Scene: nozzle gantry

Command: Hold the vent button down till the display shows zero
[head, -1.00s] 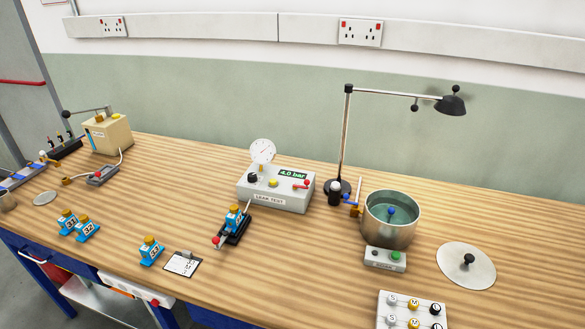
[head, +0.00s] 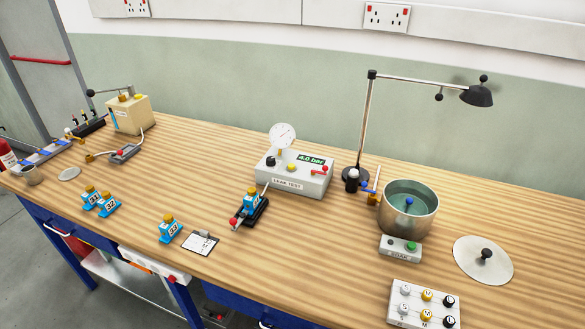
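The leak test box (head: 290,185) stands on the workbench near the middle of the view. Its green display (head: 311,160) appears to read 4.0 bar. A round dial gauge (head: 283,137) rises at its back. On its top are a black knob (head: 270,161), a yellow button (head: 291,167) and a red-ended lever (head: 319,171). No vent label is legible, so I cannot tell from markings which control vents. A blue nozzle (head: 249,202) sits in a dark clamp in front of the box. Nothing touches the controls. Neither of my grippers is in view.
Blue nozzles marked 31, 32 and 33 (head: 170,230) and a clipboard (head: 200,243) lie in front. To the right are a lamp (head: 367,120), a water pot (head: 407,222), its lid (head: 483,260) and a SOAK box (head: 400,249). Bare wood lies right of the clamp.

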